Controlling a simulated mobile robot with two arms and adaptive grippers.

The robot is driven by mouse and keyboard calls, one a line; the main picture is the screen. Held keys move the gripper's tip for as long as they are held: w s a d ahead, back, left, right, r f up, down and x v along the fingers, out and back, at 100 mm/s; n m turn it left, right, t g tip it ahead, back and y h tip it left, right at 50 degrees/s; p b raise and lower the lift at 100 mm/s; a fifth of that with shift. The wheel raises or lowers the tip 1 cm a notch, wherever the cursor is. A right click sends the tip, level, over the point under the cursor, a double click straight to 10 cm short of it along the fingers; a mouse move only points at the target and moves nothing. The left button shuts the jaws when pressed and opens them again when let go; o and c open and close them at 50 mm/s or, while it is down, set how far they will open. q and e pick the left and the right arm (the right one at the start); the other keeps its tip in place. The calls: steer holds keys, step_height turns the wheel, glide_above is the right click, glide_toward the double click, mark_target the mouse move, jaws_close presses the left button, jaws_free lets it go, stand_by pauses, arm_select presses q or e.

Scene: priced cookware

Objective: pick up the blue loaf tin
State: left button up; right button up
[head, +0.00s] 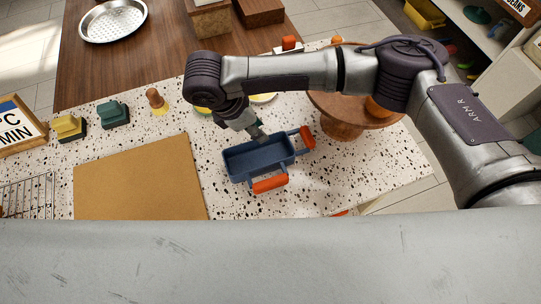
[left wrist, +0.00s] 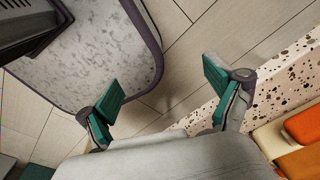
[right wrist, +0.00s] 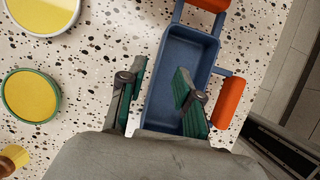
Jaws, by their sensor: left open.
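The blue loaf tin (head: 255,161) with orange grips stands upright on the speckled counter, right of the tan board. My right gripper (head: 261,136) is at its far side, coming down from above. In the right wrist view the tin (right wrist: 183,62) lies under my open right gripper (right wrist: 158,88). One green-padded finger is left of the tin's long wall and the other is over its inside, with the wall between them. I cannot tell whether either touches. My left gripper (left wrist: 168,90) is open and empty over the floor beside the counter; it is not in the head view.
A round wooden stand (head: 343,122) is right of the tin. Yellow round dishes (right wrist: 31,95) lie left of it. The tan board (head: 138,182) is bare. Green (head: 113,115) and yellow (head: 68,127) pieces stand behind the board. A wire rack (head: 28,195) is at the left.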

steer(key=shift+p+x, duration=0.65)
steer(key=shift+x, duration=0.5)
steer(key=shift+p+x, duration=0.3)
steer(key=shift+x, duration=0.9)
steer(key=shift+f, duration=0.5)
arm_select(q)
steer(key=shift+w+r, duration=1)
arm_select(e)
jaws_close()
steer(key=shift+a, duration=0.1)
